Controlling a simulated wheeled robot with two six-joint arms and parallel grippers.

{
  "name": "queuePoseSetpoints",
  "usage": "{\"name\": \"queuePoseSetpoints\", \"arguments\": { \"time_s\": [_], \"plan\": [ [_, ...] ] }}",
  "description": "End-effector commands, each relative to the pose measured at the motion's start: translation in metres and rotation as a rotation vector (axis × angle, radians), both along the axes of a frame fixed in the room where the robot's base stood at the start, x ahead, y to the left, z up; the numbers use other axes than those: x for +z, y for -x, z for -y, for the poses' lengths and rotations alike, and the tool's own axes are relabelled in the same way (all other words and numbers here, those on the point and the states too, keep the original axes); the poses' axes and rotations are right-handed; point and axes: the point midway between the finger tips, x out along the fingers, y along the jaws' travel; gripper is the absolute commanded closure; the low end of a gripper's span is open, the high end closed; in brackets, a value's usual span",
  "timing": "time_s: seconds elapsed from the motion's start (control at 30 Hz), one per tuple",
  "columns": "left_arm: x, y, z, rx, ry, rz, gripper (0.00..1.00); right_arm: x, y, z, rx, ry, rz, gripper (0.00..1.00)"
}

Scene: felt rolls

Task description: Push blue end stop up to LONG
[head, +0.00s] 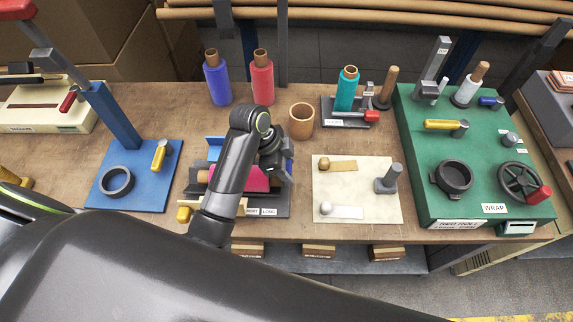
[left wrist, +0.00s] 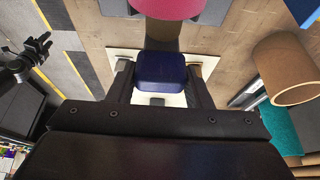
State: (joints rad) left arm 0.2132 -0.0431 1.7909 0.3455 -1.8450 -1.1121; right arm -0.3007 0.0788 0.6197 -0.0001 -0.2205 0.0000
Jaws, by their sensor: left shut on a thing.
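My left gripper (left wrist: 162,82) is shut on the blue end stop (left wrist: 162,70), a dark blue block between its two fingers in the left wrist view. In the head view my left gripper (head: 282,168) is over the right end of a dark fixture (head: 283,208), and its wrist hides most of the stop. A crimson roll (head: 257,178) lies in the fixture, left of the gripper; it shows at the top of the left wrist view (left wrist: 168,8). The LONG label (head: 269,212) is on the fixture's front edge, right of another label. What looks like my right gripper (left wrist: 38,48) is small in the left wrist view.
A cardboard tube (head: 301,121) stands close behind the gripper. A cream board (head: 325,190) lies to the right, with a grey post (head: 390,178). A blue stand (head: 130,190) is at the left. Blue and red rolls stand at the back.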

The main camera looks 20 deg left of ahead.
Motion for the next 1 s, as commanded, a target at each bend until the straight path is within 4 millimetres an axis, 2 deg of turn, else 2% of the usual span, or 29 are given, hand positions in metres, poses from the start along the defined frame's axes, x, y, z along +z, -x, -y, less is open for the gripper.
{"name": "queuePoseSetpoints", "arguments": {
  "time_s": [0.17,0.43,0.77,0.8,0.93,1.0],
  "plan": [
    [0.001,0.001,-0.005,0.001,-0.003,-0.001,0.96,0.004,-0.001,0.001,0.001,0.001,0.001,0.64],
    [0.002,0.011,-0.038,0.001,-0.006,-0.002,0.96,0.023,-0.001,0.004,0.002,0.005,0.002,0.64],
    [0.000,0.011,-0.041,0.001,-0.001,0.000,0.96,0.022,-0.001,0.004,0.002,0.005,0.002,0.64],
    [0.000,0.011,-0.041,0.001,-0.001,0.000,0.52,0.022,-0.001,0.004,0.002,0.005,0.002,0.64],
    [0.000,0.011,-0.041,0.000,0.000,0.001,0.35,0.022,-0.001,0.003,0.002,0.004,0.002,0.64],
    [0.000,0.011,-0.041,0.000,0.000,0.000,0.33,0.022,-0.001,0.002,0.001,0.002,0.002,0.64]
  ]
}}
